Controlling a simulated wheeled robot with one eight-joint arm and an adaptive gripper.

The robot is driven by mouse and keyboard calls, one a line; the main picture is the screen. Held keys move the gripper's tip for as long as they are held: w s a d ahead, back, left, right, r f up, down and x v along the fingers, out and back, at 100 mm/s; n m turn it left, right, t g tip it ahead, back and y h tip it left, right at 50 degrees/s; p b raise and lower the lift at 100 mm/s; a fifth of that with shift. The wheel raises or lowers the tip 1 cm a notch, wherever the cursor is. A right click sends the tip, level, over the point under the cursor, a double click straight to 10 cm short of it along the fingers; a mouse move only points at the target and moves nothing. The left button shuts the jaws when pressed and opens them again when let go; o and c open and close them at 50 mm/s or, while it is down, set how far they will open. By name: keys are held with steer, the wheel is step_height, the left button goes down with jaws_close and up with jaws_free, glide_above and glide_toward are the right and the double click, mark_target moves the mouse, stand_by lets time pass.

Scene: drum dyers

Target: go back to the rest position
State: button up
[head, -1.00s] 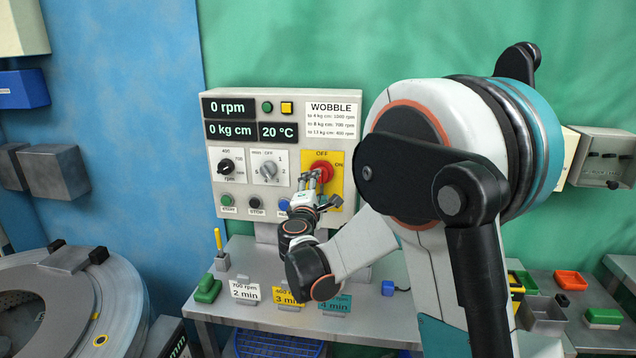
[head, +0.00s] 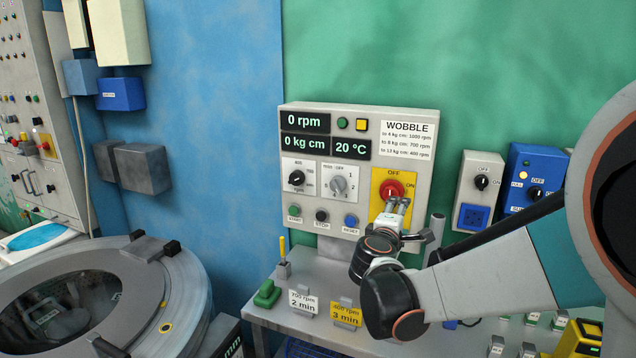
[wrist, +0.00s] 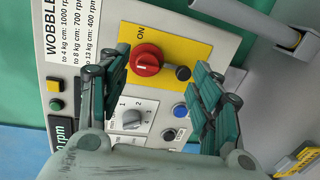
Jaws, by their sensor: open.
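My gripper (head: 397,207) is open in front of the wobble control panel (head: 425,172), just below the red knob (head: 392,189) in the head view. In the wrist view the red knob (wrist: 147,60) shows between the spread fingers of my gripper (wrist: 158,72), with clear space on both sides and nothing held. The knob sits on a yellow plate marked OFF and ON. The panel displays read 0 rpm, 0 kg cm and 20 °C.
A bench (head: 340,335) with number cards stands below the panel. A round drum machine (head: 190,290) is at the lower left. Grey and blue switch boxes (head: 535,175) are on the right. The green wall above the panel is clear.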

steer(key=s+d+m+g, duration=0.3)
steer(key=s+m, duration=0.1)
steer(key=s, duration=0.4)
steer(key=s+a+f+m+g+y, duration=0.1)
steer(key=s+a+f+m+y, duration=0.1)
steer(key=s, duration=0.6)
steer(key=s+a+f+m+g+y, duration=0.2)
steer(key=s+f+m+y, duration=0.1)
steer(key=s, duration=0.6)
steer(key=s+a+f+m+g+y, duration=0.1)
steer(key=s+a+f+m+y, duration=0.2)
steer(key=s, duration=0.6)
steer(key=shift+s+m+b, duration=0.15)
steer(key=shift+m+b, duration=0.25)
steer(key=shift+m, duration=0.1)
